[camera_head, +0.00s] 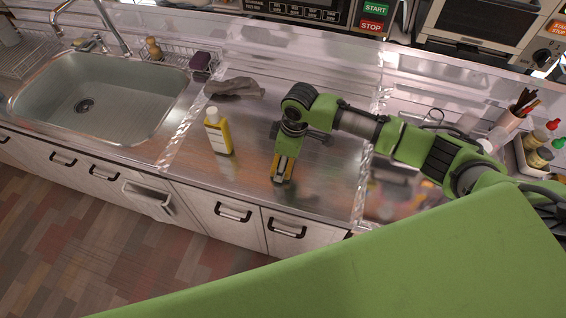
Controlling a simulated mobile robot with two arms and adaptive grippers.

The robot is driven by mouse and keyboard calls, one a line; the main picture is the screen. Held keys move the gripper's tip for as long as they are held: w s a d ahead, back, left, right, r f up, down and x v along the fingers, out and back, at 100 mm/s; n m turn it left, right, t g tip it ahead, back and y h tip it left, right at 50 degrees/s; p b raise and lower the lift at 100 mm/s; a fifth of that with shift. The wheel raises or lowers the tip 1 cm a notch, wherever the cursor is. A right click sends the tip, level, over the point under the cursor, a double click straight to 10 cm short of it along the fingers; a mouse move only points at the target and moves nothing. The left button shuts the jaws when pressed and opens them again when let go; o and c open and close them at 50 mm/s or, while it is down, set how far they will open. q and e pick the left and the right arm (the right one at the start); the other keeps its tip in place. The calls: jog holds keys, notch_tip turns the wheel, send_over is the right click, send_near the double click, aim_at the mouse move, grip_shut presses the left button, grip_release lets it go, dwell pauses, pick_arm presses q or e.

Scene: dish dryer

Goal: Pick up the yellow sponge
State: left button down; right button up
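The yellow sponge (290,168) shows as small yellow patches at the tip of my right gripper (283,170), over the steel counter. Most of it is hidden by the fingers. The gripper points down at the counter near its front edge, with the fingers at the sponge. I cannot tell whether they are closed on it or only around it, or whether the sponge is off the counter. My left gripper is not in view.
A yellow bottle with a white cap (218,132) stands left of my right gripper. A grey cloth (235,88) lies behind it. The sink (95,100) is at the left. A tray with bottles (538,155) is at the far right. Counter between bottle and gripper is clear.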

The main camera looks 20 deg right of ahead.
notch_tip(320, 180, up, 2)
jog(key=shift+w+r+b, duration=0.1)
jog(key=shift+r+b, duration=0.05)
jog(key=shift+b, duration=0.45)
jog(key=s+a+r+b, duration=0.2)
jog(key=s+a+r, duration=0.7)
jog(key=s+r, duration=0.1)
jog(key=shift+s+a+r, duration=0.15)
jog(key=shift+s+a, duration=0.1)
jog(key=shift+c, duration=0.4)
